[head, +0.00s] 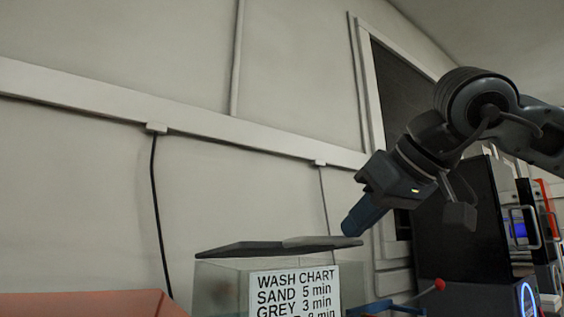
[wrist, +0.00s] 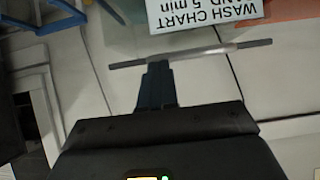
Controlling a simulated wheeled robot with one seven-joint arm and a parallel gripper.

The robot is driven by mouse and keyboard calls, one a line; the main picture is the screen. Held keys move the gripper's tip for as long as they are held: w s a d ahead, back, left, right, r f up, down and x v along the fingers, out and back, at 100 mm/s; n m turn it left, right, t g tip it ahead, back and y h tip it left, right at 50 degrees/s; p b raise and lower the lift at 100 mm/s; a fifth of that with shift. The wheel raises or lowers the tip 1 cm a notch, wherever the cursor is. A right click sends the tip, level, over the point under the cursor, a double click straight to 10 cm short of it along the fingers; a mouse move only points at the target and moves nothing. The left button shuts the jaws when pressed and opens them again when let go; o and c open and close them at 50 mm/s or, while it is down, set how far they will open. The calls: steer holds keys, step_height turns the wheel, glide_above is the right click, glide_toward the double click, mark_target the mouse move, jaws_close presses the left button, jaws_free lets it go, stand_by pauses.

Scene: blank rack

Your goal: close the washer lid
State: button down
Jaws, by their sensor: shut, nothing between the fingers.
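The washer (head: 220,283) is a clear-sided box at the bottom of the head view, with a wash chart on its front. Its thin grey lid (head: 245,249) lies nearly level across the top; I cannot tell if it sits flush. In the wrist view the lid (wrist: 220,49) shows nearly edge-on as a thin bar. My gripper (head: 350,229) is shut and empty, pointing down-left, with its tip at the lid's right end. It also shows in the wrist view (wrist: 158,70), close by the bar. I cannot tell whether they touch.
The wash chart (head: 294,292) also shows upside down in the wrist view (wrist: 205,12). An orange-red surface (head: 85,305) lies at lower left. A blue part with a red knob (head: 439,285) is right of the washer. A dark machine (head: 460,235) stands farther right.

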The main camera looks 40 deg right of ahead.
steer(key=shift+s+f+b, duration=0.15)
steer(key=shift+f+b, duration=0.65)
steer(key=shift+f, duration=0.05)
steer(key=shift+s+f+b, duration=0.1)
steer(key=shift+f+b, duration=0.65)
steer(key=shift+f, duration=0.1)
